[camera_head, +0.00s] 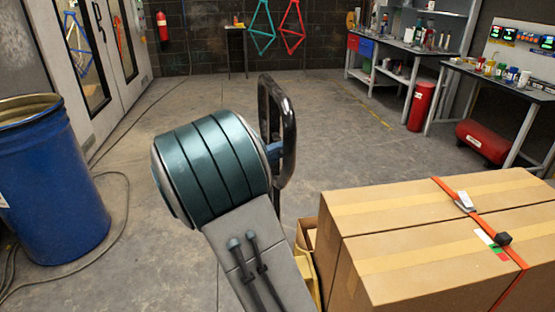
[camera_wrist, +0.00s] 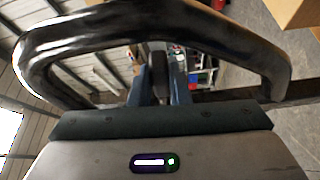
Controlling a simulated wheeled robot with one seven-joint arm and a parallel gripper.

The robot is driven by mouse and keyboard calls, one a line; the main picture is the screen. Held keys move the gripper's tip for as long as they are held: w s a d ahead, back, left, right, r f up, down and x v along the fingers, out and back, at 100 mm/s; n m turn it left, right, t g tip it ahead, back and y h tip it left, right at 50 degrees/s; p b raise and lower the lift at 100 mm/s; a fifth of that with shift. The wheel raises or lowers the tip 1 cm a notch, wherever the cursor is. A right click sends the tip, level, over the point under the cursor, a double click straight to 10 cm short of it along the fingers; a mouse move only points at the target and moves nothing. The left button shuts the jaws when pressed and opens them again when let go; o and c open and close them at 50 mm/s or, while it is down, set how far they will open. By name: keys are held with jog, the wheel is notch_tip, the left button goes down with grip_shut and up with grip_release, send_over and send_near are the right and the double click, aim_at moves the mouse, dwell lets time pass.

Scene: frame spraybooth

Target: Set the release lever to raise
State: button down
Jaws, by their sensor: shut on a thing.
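A black loop handle (camera_head: 289,130) stands upright just beyond my arm, at the centre of the head view. In the wrist view the same handle (camera_wrist: 150,20) arches across the top. The release lever (camera_wrist: 159,72) is a dark, narrow piece inside the loop, between my two blue fingers. My gripper (camera_wrist: 159,84) is shut on it. In the head view a bit of my blue gripper (camera_head: 274,150) shows within the loop; my arm hides the rest and the lever. The lever's exact setting cannot be told.
Strapped cardboard boxes (camera_head: 430,250) stand close on the right, with an orange strap (camera_head: 480,215) over them. A blue drum (camera_head: 50,185) stands at left, with a hose on the floor beside it. Workbenches (camera_head: 400,50) line the back right. The middle floor is clear.

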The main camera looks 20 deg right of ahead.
jog(key=shift+w+f+m+h+b, duration=0.15)
jog(key=shift+f+m+b, duration=0.35)
jog(key=shift+b, duration=0.75)
jog(key=shift+f+m+h+b, duration=0.15)
jog(key=shift+f+m+b, duration=0.3)
jog(key=shift+b, duration=1.4)
jog(key=shift+m, duration=0.25)
jog(key=shift+r, duration=0.1)
jog(key=c, duration=1.4)
grip_release()
jog(key=shift+o, duration=0.2)
jog(key=v, duration=1.3)
jog(key=shift+a+f+b, duration=0.2)
jog(key=shift+a+b, duration=0.1)
jog(key=shift+a, duration=0.1)
